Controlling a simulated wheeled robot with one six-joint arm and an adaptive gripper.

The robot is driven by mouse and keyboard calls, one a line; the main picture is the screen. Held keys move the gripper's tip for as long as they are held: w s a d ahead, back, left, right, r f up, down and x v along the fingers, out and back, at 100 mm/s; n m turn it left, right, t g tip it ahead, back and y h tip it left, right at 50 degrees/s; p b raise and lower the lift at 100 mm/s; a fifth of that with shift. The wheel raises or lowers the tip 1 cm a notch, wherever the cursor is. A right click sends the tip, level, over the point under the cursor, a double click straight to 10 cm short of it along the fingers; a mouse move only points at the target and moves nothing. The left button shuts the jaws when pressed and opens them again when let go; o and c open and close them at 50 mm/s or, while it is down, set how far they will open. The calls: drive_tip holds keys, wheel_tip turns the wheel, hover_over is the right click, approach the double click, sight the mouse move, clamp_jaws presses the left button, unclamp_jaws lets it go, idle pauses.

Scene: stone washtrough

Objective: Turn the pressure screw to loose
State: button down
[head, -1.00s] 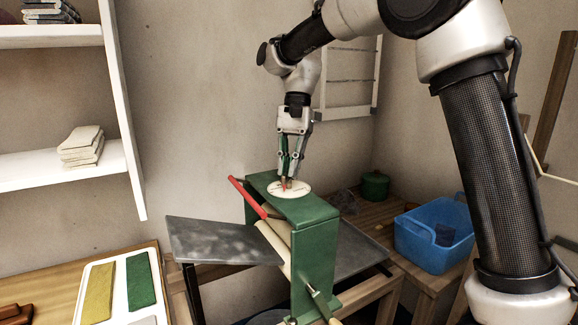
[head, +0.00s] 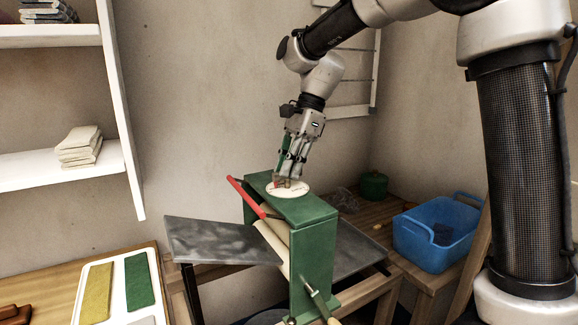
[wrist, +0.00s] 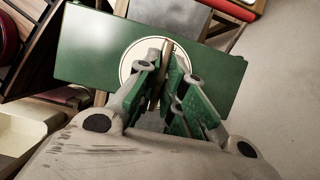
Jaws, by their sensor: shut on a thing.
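The pressure screw stands on top of the green press (head: 312,235), at the middle of a round cream dial (head: 300,188). In the wrist view the dial (wrist: 133,62) lies on the green top plate (wrist: 90,50), and the screw's narrow brass-coloured handle (wrist: 165,58) shows between my fingers. My gripper (head: 289,182) comes down from above, tilted, and is shut on the screw handle. It also shows in the wrist view (wrist: 167,72). My fingers hide much of the handle and part of the dial, and the dial's marks are too small to read.
A red bar (head: 246,196) slants up beside the press's left side. Grey bed plates (head: 215,245) extend on both sides. A blue tub (head: 432,236) and a green pot (head: 373,185) stand on the wooden bench at right. A white tray (head: 90,310) lies at lower left.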

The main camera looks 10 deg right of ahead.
idle(0.3)
drive_tip(key=c, duration=1.5)
unclamp_jaws()
drive_tip(key=v, duration=1.2)
